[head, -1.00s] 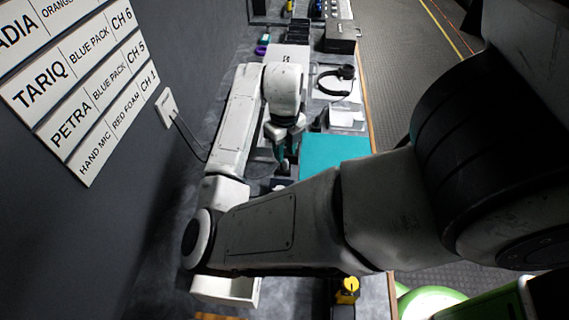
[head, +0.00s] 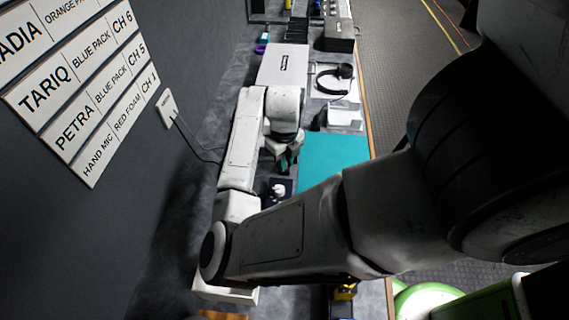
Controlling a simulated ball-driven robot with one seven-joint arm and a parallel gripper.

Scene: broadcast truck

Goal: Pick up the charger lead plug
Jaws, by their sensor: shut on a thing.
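A white wall charger (head: 168,108) sits on the dark wall panel at left. Its thin dark lead (head: 195,145) runs down and right and passes behind my arm. My gripper (head: 286,163) is below the wrist, left of the teal mat (head: 335,160). Its fingers are small, dark and partly hidden by my wrist, and they are shut on the charger lead plug. The plug itself is too small and too covered to make out.
A dark holder with a white knob-like piece (head: 279,190) stands just below the gripper in the picture. A headset (head: 335,78), a pale flat case (head: 283,66) and a black box (head: 339,37) lie further up the counter. A white bin (head: 225,294) is near the bottom.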

